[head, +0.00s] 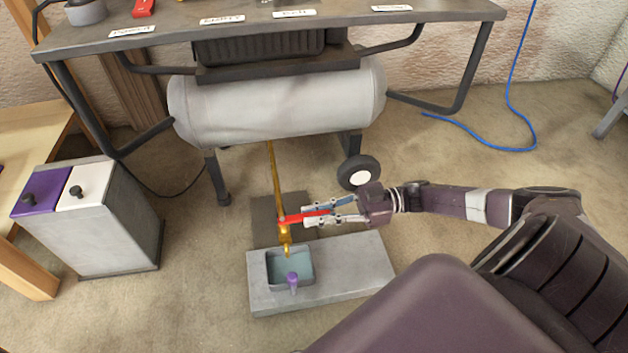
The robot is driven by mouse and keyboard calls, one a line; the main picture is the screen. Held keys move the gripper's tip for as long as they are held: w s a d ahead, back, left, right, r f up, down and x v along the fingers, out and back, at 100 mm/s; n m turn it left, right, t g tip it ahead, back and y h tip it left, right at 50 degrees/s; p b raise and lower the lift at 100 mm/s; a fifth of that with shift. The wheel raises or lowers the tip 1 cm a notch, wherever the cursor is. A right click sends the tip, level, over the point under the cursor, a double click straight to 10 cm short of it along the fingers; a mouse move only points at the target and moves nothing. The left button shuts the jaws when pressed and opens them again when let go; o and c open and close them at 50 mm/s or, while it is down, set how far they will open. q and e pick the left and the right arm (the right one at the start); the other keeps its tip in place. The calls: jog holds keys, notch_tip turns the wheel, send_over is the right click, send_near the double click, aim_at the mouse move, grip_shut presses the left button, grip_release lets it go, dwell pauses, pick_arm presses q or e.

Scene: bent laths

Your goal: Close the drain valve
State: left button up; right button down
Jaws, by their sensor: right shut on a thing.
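The drain valve (285,233) is a brass fitting at the lower end of a thin brass pipe (274,175) that comes down from the grey tank. Its red lever (293,218) points to the right, roughly crosswise to the pipe. My right gripper (312,213) comes in from the right and is shut on the red lever, one finger on each side of it. The fingers hide part of the lever. The brass spout hangs over a basin of bluish liquid (291,266); I cannot tell whether anything flows. My left gripper is not in view.
A grey block (345,270) holds the basin, with a purple peg (292,281) at its front. The tank (280,103) hangs under a workbench (180,32), with a wheel (358,172) close above my right gripper. A grey bin (118,225) stands left. Open floor lies right.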

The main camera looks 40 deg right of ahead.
jog(key=c, duration=1.9)
grip_release()
jog(key=v, duration=1.2)
jog(key=shift+d, duration=0.1)
